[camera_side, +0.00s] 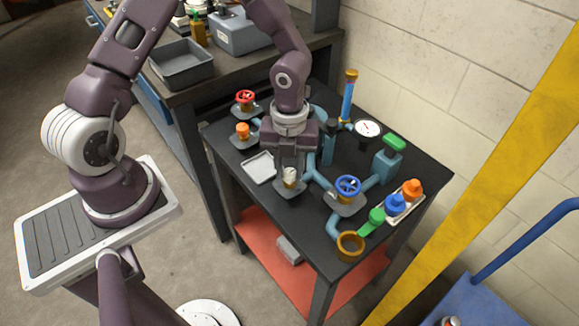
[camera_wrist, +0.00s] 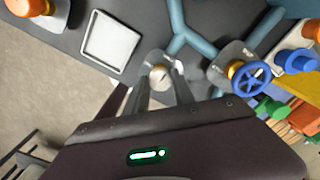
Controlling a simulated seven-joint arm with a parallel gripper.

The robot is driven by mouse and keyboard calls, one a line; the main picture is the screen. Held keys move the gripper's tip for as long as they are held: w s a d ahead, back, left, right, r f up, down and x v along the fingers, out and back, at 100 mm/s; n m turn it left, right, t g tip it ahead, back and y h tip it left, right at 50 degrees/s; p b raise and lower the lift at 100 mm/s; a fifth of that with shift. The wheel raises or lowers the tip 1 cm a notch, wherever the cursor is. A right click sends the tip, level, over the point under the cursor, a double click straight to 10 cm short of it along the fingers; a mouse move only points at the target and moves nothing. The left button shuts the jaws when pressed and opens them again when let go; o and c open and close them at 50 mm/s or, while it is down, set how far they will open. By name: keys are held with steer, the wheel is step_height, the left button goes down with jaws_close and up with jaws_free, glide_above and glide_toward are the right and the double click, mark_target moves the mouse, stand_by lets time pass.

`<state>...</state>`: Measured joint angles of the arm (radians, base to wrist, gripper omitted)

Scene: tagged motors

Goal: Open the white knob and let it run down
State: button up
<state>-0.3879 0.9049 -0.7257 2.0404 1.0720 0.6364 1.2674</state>
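The white knob (camera_side: 290,174) sits on a brass stem on a small grey plate on the dark table. It also shows in the wrist view (camera_wrist: 160,75), between my fingers. My gripper (camera_side: 291,167) points down over the knob, with a finger on each side of it. In the wrist view my gripper (camera_wrist: 161,84) has its fingers apart around the knob. Any contact between fingers and knob is too small to make out. Blue pipe runs from near the knob's plate towards the blue handwheel (camera_side: 348,185).
A red handwheel (camera_side: 245,97) and an orange knob (camera_side: 242,130) stand at the left. A white tray (camera_side: 260,167) lies left of my gripper.

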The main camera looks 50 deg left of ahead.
jaws_close()
steer(key=shift+n, duration=0.3)
steer(key=n, duration=0.3)
steer(key=shift+n, duration=0.3)
steer(key=n, duration=0.4)
steer(key=shift+n, duration=0.3)
steer(key=n, duration=0.4)
steer(key=shift+n, duration=2.5)
